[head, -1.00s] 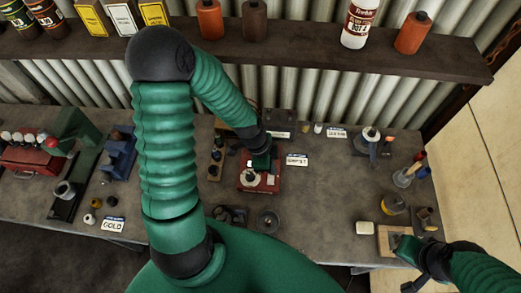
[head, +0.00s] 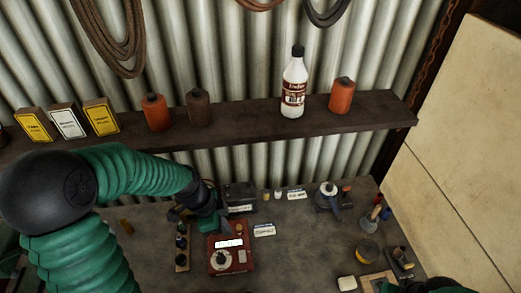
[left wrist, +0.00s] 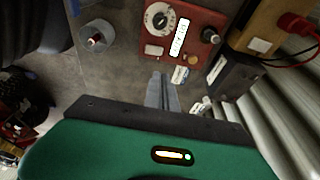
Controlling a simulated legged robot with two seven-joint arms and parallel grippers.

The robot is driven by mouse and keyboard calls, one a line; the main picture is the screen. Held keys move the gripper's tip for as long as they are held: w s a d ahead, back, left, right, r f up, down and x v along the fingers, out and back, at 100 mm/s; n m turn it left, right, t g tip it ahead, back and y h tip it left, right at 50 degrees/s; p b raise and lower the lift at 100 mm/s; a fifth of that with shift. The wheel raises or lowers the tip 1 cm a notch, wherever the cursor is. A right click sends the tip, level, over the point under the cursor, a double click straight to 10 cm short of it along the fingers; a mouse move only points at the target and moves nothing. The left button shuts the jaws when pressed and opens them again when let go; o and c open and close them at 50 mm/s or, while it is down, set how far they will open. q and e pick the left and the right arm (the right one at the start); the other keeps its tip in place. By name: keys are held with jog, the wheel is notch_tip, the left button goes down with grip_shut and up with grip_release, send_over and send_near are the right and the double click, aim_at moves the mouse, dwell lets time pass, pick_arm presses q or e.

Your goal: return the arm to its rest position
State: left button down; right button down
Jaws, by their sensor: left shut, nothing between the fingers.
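My left arm comes in from the left in the head view, and its green gripper (head: 207,224) is over the far left edge of a red box (head: 243,262) with a dial and a lit display. In the left wrist view the left fingers (left wrist: 158,82) are together and empty, and the red box (left wrist: 188,20) shows beyond them. I cannot tell the exact gap between fingers and box. My right gripper (head: 385,284) shows only in part at the bottom right of the head view, near a wooden block; its jaw is not clear.
A shelf (head: 250,137) with a white bottle (head: 294,85), orange bottles and boxes runs along the corrugated wall above the bench. A dark box (head: 240,193) stands behind the red box. A soldering-type stand (head: 328,195) is further right. Bare bench (head: 305,260) lies between.

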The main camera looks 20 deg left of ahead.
pick_arm(q)
jog(key=s+d+f+n+y+b, duration=0.3)
jog(key=s+d+f+n+b, duration=0.1)
jog(key=d+f+n+b, duration=0.3)
jog(key=shift+n+t+b, duration=0.4)
jog(key=shift+n+b, duration=0.55)
jog(key=shift+n, duration=1.35)
